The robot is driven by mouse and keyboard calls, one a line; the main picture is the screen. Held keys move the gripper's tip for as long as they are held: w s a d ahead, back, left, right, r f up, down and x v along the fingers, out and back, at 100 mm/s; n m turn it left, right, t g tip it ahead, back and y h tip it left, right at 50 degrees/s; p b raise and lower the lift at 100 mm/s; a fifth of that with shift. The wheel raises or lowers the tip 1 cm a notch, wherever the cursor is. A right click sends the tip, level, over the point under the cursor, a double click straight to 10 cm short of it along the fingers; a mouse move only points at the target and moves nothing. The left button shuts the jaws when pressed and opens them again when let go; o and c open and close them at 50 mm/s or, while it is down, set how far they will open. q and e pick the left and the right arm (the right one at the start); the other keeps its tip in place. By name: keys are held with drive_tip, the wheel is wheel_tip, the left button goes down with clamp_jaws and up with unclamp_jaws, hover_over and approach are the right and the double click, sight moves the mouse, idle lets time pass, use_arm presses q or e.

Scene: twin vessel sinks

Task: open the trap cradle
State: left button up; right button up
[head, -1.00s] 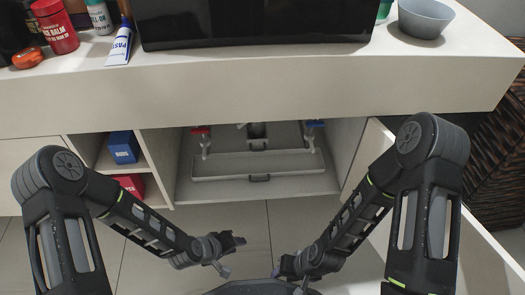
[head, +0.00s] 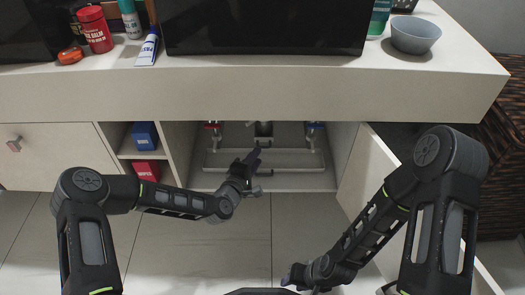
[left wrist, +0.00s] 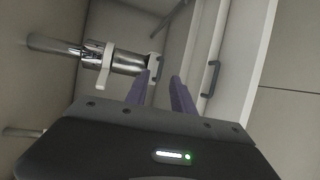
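The chrome trap (left wrist: 128,62) hangs in the open cabinet under the sink, with a pale bracket (left wrist: 103,68) around its pipe. Beside the trap is a small grey handle (left wrist: 156,66), which looks like part of the cradle; the cradle's position is hard to tell. In the head view the trap area (head: 263,129) is a dark and grey shape at the cabinet's back. My left gripper (head: 253,160) is at the cabinet opening, its two fingers (left wrist: 159,78) apart and empty, pointing toward the small handle. My right gripper (head: 294,278) is low, outside the cabinet; its fingers are unclear.
A pale panel with a second grey handle (left wrist: 211,78) lies right of the fingers. Red (head: 213,126) and blue (head: 313,127) valve handles flank the trap. An open door (head: 368,170) stands at right. A shelf holds blue (head: 145,135) and red (head: 146,170) boxes.

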use_arm(q)
drive_tip(key=b+x, duration=0.1)
drive_tip(key=x, duration=0.4)
drive_tip(key=shift+f+b, duration=0.15)
drive_tip(key=shift+b, duration=0.2)
drive_tip(key=shift+w+d, duration=0.2)
drive_tip(key=shift+w, duration=0.2)
drive_tip(key=shift+c, duration=0.4)
clamp_jaws()
